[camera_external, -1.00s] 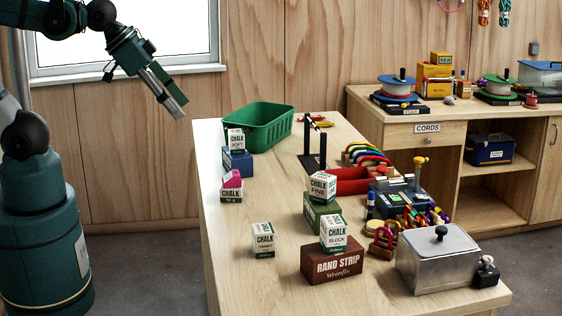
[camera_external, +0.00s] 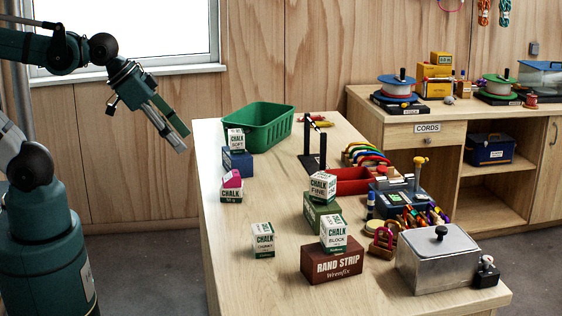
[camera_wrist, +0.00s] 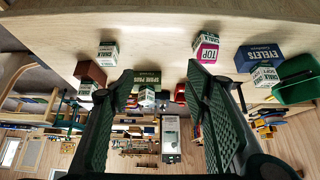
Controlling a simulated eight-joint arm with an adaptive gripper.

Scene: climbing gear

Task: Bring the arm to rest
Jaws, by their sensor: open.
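My gripper (camera_external: 183,142) is open and empty in the external view. It hangs in the air left of the workbench (camera_external: 222,215), fingers pointing down and to the right. In the wrist view my gripper (camera_wrist: 168,80) shows two dark green fingers spread apart with nothing between their pads. Several chalk boxes stand on the bench, clear of the fingers. One chalk box (camera_external: 263,240) stands alone near the front left, and another chalk box (camera_external: 236,140) sits on a blue box (camera_external: 238,161).
A green basket (camera_external: 258,128) stands at the bench's far left corner. A brown box (camera_external: 332,262), a red tray (camera_external: 352,181) and a metal box (camera_external: 440,262) crowd the right side. A cabinet (camera_external: 480,140) stands behind. The space around my gripper is clear.

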